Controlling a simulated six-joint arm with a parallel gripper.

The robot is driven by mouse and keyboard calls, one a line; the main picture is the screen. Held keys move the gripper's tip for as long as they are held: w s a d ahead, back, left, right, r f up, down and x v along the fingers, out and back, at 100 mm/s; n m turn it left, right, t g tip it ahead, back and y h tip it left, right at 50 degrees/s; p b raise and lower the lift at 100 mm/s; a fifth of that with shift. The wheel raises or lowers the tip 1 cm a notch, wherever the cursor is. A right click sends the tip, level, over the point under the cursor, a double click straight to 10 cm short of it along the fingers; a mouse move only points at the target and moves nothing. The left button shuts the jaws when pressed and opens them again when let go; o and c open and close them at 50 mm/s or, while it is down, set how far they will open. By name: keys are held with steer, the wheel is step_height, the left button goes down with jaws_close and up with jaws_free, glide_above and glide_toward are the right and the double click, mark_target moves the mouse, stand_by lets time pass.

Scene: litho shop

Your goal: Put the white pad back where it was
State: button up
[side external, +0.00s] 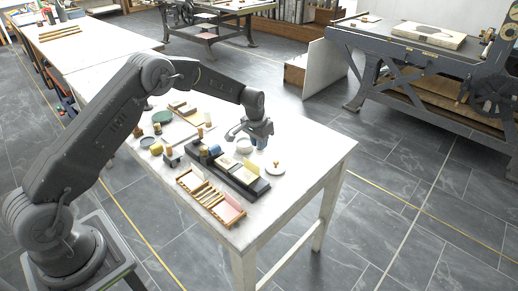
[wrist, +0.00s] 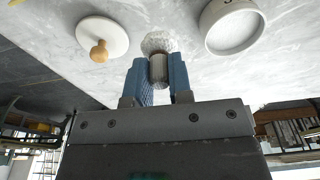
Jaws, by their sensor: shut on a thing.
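My gripper (wrist: 159,72) is shut on a small piece with a grey-brown cylindrical stem. A whitish, mottled round head, which looks like the white pad (wrist: 157,42), shows beyond the stem. Whether the head touches the tabletop is unclear. In the side view my gripper (side external: 261,143) is low over the far right part of the white table (side external: 322,152); the held piece is too small to make out there.
A white disc with a wooden knob (wrist: 100,45) and a white round dish (wrist: 233,43) flank my gripper. A wooden rack (side external: 207,202) with pink and pale cards lies at the near edge. Several small pots and knobs stand to the left. The table's right end is clear.

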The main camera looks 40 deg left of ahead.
steer(key=shift+f, duration=1.45)
steer(key=shift+f, duration=0.1)
steer(key=o, duration=0.8)
steer(key=r, duration=0.4)
steer(key=s+r, duration=0.1)
steer(key=r, duration=0.7)
steer(key=shift+s+r, duration=0.15)
steer(key=shift+s, duration=0.25)
